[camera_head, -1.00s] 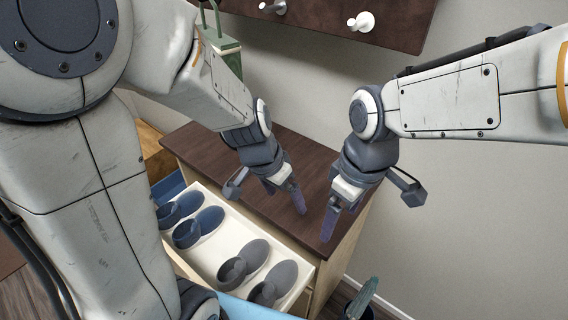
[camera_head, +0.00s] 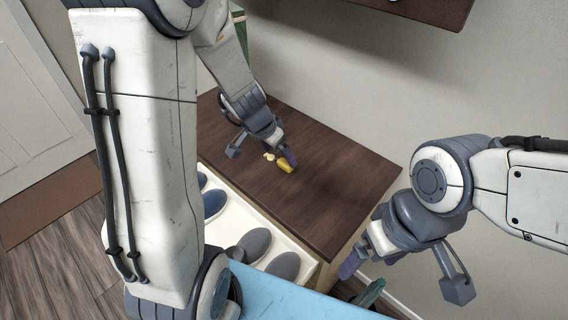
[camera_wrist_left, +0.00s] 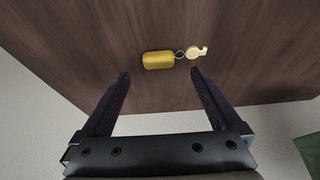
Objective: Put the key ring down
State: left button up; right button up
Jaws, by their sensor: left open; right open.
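The key ring, a yellow fob (camera_head: 286,165) with a small key, lies on the dark brown cabinet top (camera_head: 320,190). In the left wrist view the fob (camera_wrist_left: 158,60) and the pale gold key (camera_wrist_left: 196,52) lie flat on the wood, joined by a small ring. My left gripper (camera_head: 284,155) is over the cabinet top right by the key ring. In the left wrist view its fingers (camera_wrist_left: 160,80) are spread, with the key ring just beyond the tips and nothing held. My right gripper (camera_head: 352,268) is open and empty, off the cabinet's right front corner.
An open cream drawer (camera_head: 238,222) with several slippers (camera_head: 254,243) sits below the top's front edge. A blue surface (camera_head: 290,295) is at the bottom. The wall stands behind the cabinet. The right part of the top is bare.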

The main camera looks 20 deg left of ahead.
aim_at(286, 162)
pick_arm(q)
jog(key=x, duration=0.3)
jog(key=b+x, duration=0.1)
jog(key=x, duration=0.1)
jog(key=shift+w+d, duration=0.25)
jog(key=shift+w, duration=0.05)
jog(key=shift+c, duration=0.3)
jog(key=shift+r, duration=0.1)
jog(key=c, duration=1.4)
